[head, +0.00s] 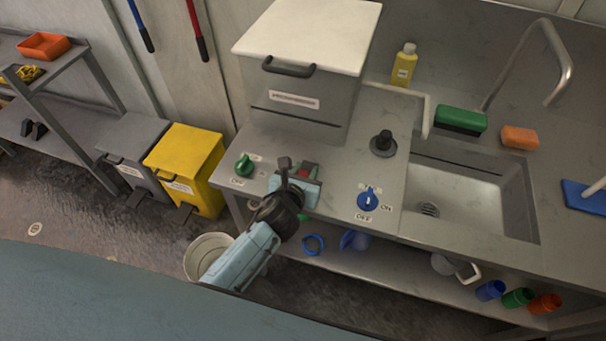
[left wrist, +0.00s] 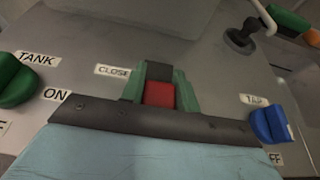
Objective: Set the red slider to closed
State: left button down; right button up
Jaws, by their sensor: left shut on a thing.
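The red slider (left wrist: 160,94) sits on the metal worktop with greenish pieces on both sides of it and a dark block just behind it. A white label reading CLOSE, its end cut off, lies to its left in the left wrist view. In the head view, the red slider (head: 308,168) shows only as a small patch beside my gripper. My left gripper (head: 300,174) is down at the worktop's front edge, shut on the red slider. The dark wrist edge hides the worktop in front of the slider. My right gripper is not in view.
A green knob (head: 244,166) stands left of the slider and a blue knob (head: 368,199) right of it. A lidded grey box (head: 300,95) stands behind. A black knob (head: 383,143) and the sink (head: 465,195) are to the right.

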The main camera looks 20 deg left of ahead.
aim_at(310, 165)
pick_arm(q)
jog(key=w, duration=0.4)
jog(key=shift+w, duration=0.2)
jog(key=c, duration=1.5)
grip_release()
jog(key=o, duration=0.5)
jog(key=shift+w+d, duration=0.1)
jog(key=shift+w, duration=0.05)
jog(key=shift+c, duration=0.2)
jog(key=shift+s, duration=0.25)
jog(key=p+v, duration=0.2)
jog(key=v, duration=1.1)
jog(key=shift+r, duration=0.1)
